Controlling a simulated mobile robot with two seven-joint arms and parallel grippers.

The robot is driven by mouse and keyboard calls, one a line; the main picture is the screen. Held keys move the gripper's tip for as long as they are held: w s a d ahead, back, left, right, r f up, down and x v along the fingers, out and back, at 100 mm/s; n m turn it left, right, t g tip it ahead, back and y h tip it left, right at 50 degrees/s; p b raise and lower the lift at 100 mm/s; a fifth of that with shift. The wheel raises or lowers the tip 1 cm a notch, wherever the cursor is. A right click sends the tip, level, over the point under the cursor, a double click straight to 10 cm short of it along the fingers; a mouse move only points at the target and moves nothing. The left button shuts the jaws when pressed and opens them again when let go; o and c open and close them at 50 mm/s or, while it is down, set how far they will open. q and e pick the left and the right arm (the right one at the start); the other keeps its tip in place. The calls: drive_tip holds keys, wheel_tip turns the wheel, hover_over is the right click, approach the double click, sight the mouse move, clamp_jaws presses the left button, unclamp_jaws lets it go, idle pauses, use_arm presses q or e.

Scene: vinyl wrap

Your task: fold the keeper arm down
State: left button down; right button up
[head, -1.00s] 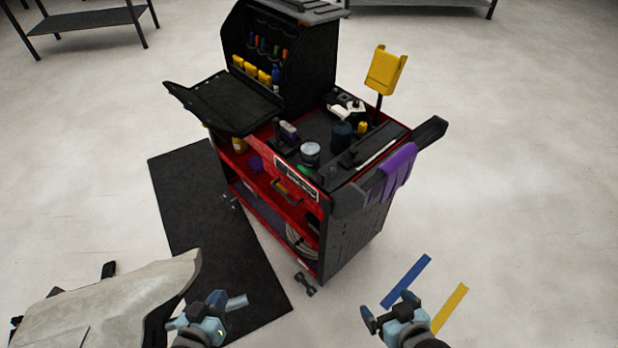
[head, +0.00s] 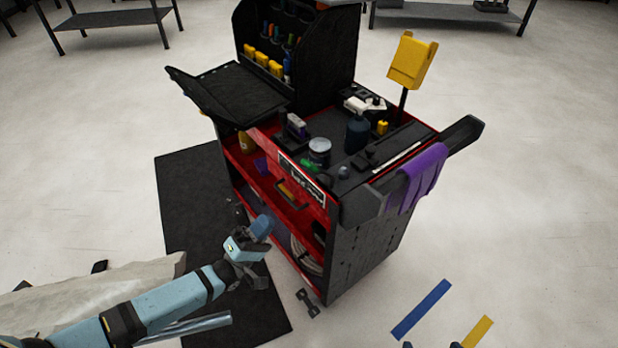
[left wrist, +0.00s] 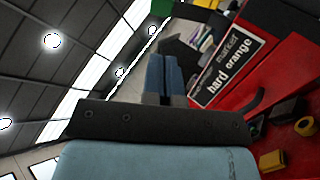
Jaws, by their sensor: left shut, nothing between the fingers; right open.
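The red and black tool cart (head: 365,245) stands in the middle of the head view. I cannot pick out the keeper arm with certainty. A dark handle-like bar (head: 290,194) sits at the cart's front below a lettered label (head: 303,180); the label also shows in the left wrist view (left wrist: 228,73). My left gripper (head: 262,226) is shut and empty, in front of the cart's open lower shelves. Its closed blue fingers (left wrist: 162,75) point up beside the label in the left wrist view. My right gripper (head: 431,345) is open, with only its tips at the bottom edge.
A purple cloth (head: 423,178) hangs on the cart's right handle. A yellow holder (head: 412,60) rises on a post. A fold-out black shelf (head: 230,95) juts left. A black mat (head: 190,200) lies left of the cart. Floor to the right is mostly clear, with blue tape (head: 421,309).

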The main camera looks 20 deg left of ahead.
sight(318, 170)
use_arm(q)
drive_tip(key=p+x, duration=0.2)
drive_tip(key=x, duration=1.2)
use_arm(e)
drive_tip(key=shift+s+d+r, duration=0.25)
drive_tip(key=shift+s+r, duration=0.05)
drive_tip(key=shift+r, duration=0.35)
use_arm(q)
drive_tip(key=shift+r+p, duration=0.15)
drive_tip(key=shift+p, duration=0.15)
use_arm(e)
drive_tip(key=shift+r, duration=0.1)
